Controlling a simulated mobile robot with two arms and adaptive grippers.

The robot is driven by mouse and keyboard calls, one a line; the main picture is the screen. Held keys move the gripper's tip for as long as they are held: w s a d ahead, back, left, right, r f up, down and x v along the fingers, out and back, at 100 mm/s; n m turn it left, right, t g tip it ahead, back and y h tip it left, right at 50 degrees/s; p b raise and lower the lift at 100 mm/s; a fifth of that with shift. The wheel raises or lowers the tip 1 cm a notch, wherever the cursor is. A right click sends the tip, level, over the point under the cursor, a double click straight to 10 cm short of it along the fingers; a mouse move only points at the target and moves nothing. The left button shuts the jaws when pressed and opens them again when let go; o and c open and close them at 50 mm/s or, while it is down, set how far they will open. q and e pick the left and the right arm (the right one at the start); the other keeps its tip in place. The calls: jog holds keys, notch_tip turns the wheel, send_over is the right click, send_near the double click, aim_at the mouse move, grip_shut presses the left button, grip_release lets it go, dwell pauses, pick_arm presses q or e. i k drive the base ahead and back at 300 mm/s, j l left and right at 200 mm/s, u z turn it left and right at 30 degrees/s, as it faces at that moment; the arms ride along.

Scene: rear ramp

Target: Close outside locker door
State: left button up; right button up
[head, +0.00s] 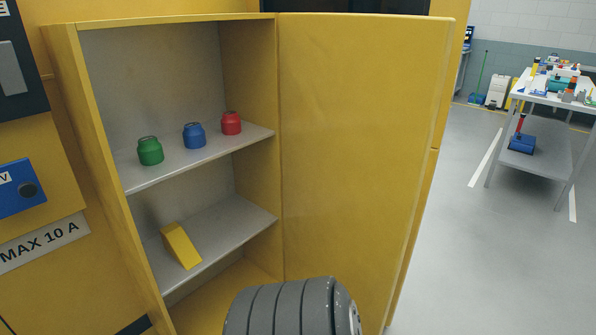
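The yellow locker (60,60) stands open in the head view. Its yellow door (360,150) is hinged on the right side of the opening and swung wide open, so the shelves inside are exposed. A grey ribbed cylindrical part (290,310), which looks like a piece of my own arm, shows at the bottom centre in front of the door's lower part. It hides the lower inner corner near the hinge. Neither of my grippers is in view.
Green (150,151), blue (194,135) and red (231,123) canisters stand on the upper shelf. A yellow wedge (181,246) lies on the lower shelf. A workbench (530,170) with tools stands far right. The grey floor between door and bench is clear.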

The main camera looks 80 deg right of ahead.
aim_at(360, 93)
jog(key=k+l+z, duration=0.2)
jog(key=l+z, duration=0.2)
jog(key=k+l+z, duration=0.1)
jog(key=l+z, duration=0.25)
jog(key=l, duration=0.2)
jog(key=l+z, duration=0.4)
jog(key=l, duration=0.75)
jog(key=k+l, duration=0.15)
jog(key=l, duration=0.6)
jog(key=z, duration=0.05)
